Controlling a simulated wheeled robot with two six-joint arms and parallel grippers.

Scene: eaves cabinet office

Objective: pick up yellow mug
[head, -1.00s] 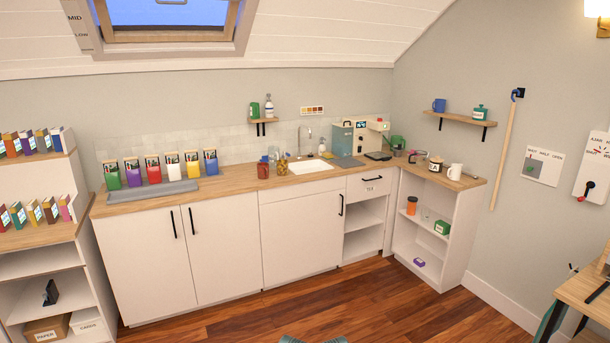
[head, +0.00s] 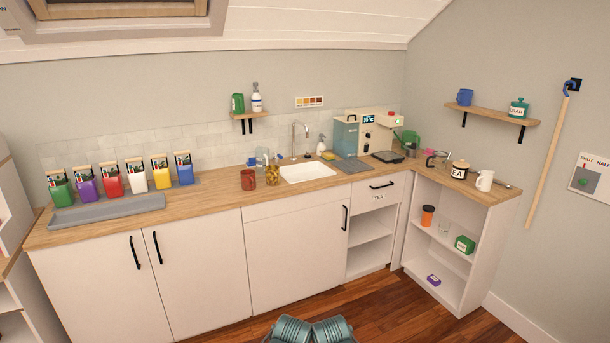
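I cannot make out a yellow mug in the head view. A red-brown mug (head: 248,180) stands on the counter left of the sink, next to a glass jar with yellow-brown contents (head: 272,176). A blue mug (head: 465,97) sits on the right wall shelf, and a green mug (head: 238,104) on the small shelf above the sink. Two teal parts of mine show at the bottom edge. Neither gripper's fingers are in view.
The wooden counter (head: 215,196) runs along the wall and turns right. Canisters, one of them yellow (head: 161,176), stand behind a grey tray (head: 108,211). A sink (head: 306,172), coffee machine (head: 378,131) and white pitcher (head: 485,181) are further right. Floor in front is clear.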

